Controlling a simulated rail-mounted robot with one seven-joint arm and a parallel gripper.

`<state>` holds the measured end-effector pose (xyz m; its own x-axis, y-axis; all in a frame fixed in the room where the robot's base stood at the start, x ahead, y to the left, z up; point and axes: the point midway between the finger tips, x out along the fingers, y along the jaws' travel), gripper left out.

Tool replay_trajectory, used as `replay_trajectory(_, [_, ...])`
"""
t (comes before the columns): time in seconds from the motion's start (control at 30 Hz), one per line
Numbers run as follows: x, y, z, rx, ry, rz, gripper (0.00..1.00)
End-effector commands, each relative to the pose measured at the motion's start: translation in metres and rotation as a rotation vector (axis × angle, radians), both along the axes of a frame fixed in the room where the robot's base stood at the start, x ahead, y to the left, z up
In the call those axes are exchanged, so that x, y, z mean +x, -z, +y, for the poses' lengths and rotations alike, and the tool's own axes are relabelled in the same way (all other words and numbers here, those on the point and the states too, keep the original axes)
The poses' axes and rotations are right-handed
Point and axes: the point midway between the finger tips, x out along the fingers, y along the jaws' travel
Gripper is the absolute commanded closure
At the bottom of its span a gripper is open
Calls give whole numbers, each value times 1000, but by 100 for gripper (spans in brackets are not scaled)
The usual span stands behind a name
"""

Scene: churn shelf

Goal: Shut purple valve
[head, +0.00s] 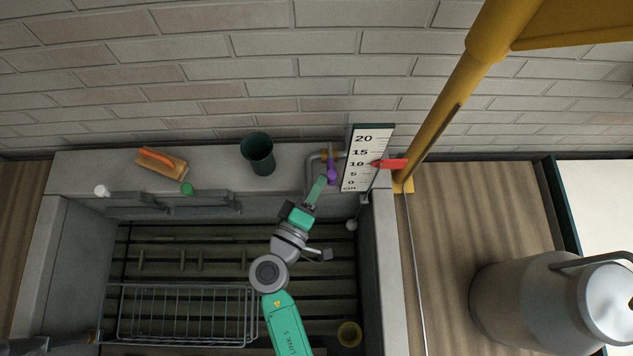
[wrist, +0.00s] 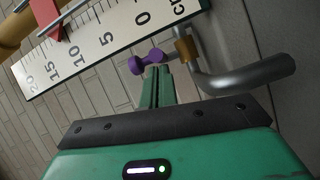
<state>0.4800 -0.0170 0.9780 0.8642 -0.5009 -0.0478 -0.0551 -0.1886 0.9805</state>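The purple valve (head: 332,170) is a small lever on the pipe at the back ledge, just left of the scale board. In the wrist view the purple lever (wrist: 146,61) sticks out beside a brass fitting (wrist: 186,47) on a bent grey pipe (wrist: 245,75). My gripper (head: 321,180) reaches up to it from below. In the wrist view my gripper's fingers (wrist: 157,74) lie close together, with nothing seen between them. Their tips are right by the lever. I cannot tell if they touch it.
The scale board (head: 350,178) with a red pointer (head: 393,164) stands close right of the valve. A dark green cup (head: 257,152) and a brush (head: 160,160) sit left on the ledge. A yellow post (head: 440,120) rises right.

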Motion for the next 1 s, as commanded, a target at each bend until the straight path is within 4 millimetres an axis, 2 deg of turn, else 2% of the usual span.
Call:
replay_trajectory(0.17, [3, -7, 38, 4, -3, -4, 100])
replay_trajectory(0.3, [-37, -8, 49, 1, -4, 2, 100])
replay_trajectory(0.4, [-60, -10, 56, 2, -3, 1, 100])
replay_trajectory(0.6, [-88, -12, 65, 2, -4, -1, 100])
replay_trajectory(1.0, [-94, -13, 66, 2, -3, -2, 100])
